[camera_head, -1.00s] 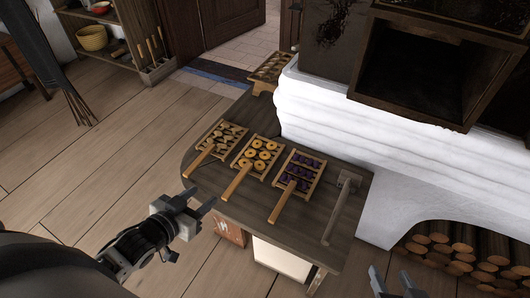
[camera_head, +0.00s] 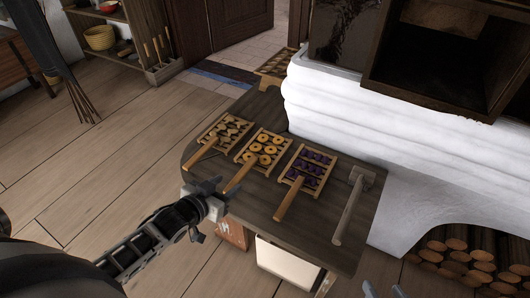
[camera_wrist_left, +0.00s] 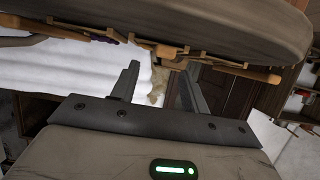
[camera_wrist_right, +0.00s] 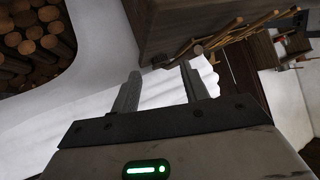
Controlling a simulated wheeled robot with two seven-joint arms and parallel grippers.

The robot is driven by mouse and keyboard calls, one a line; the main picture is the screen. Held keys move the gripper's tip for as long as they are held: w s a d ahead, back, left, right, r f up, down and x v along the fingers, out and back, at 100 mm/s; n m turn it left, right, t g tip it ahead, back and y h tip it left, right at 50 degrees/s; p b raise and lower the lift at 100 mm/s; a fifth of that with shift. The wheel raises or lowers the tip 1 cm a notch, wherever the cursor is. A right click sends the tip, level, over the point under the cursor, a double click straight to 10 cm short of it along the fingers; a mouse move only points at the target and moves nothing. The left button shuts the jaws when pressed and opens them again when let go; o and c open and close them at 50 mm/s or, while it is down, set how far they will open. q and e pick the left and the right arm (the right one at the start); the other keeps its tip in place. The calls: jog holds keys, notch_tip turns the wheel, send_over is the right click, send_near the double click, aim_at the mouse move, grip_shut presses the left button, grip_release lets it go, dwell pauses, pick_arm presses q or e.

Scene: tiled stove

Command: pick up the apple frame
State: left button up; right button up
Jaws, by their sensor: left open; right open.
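The apple frame (camera_head: 262,148) is a wooden rack of yellow-orange rings, the middle of three on the dark bench (camera_head: 300,225). Its handle (camera_head: 238,178) points toward the bench's front edge. My left gripper (camera_head: 207,186) is open and empty at that edge, close to the handle ends of the left and middle frames; I cannot tell whether it touches either. The left wrist view shows its open fingers (camera_wrist_left: 160,88) near the bench edge and wooden handles. My right gripper (camera_head: 383,290) is at the bottom of the head view, and its fingers (camera_wrist_right: 160,88) are open and empty.
A frame of pale pieces (camera_head: 225,131) lies to the left, and one of dark purple pieces (camera_head: 309,169) to the right. A wooden mallet-like tool (camera_head: 350,205) lies right of them. The white stove (camera_head: 400,130) rises behind. Firewood (camera_head: 465,255) is at lower right.

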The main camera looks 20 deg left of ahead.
aim_at(242, 172)
pick_arm(q)
jog(key=shift+x, duration=1.1)
jog(key=b+x, duration=0.2)
jog(key=x, duration=0.1)
jog(key=shift+w, duration=0.35)
jog(key=shift+w+d+f, duration=0.1)
jog(key=shift+w, duration=0.45)
grip_shut()
pick_arm(e)
jog(key=f, duration=0.1)
jog(key=a+f, duration=0.1)
jog(key=f, duration=0.1)
jog(key=shift+w+a+f+g, duration=0.15)
jog(key=shift+w+f+g, duration=0.1)
jog(key=shift+w+g, duration=0.1)
